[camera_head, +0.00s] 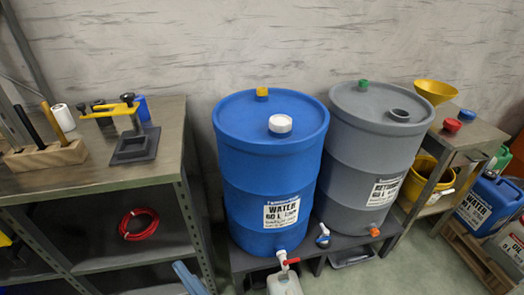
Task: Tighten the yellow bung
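The yellow bung (262,92) sits in the top of the blue drum (268,165), near the back rim. I cannot tell from here how tight it is. A white cap (280,124) is on the same lid, nearer the front. A yellow and black tool (120,105) rests on a dark stand (135,146) on the left workbench. My gripper is not in view.
A grey drum (375,150) with a green bung (363,85) stands close on the right. A tap with a red handle (290,262) juts from the blue drum above a white jug (284,284). The metal workbench (160,170) is at left; a wooden tool block (45,158) stands there.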

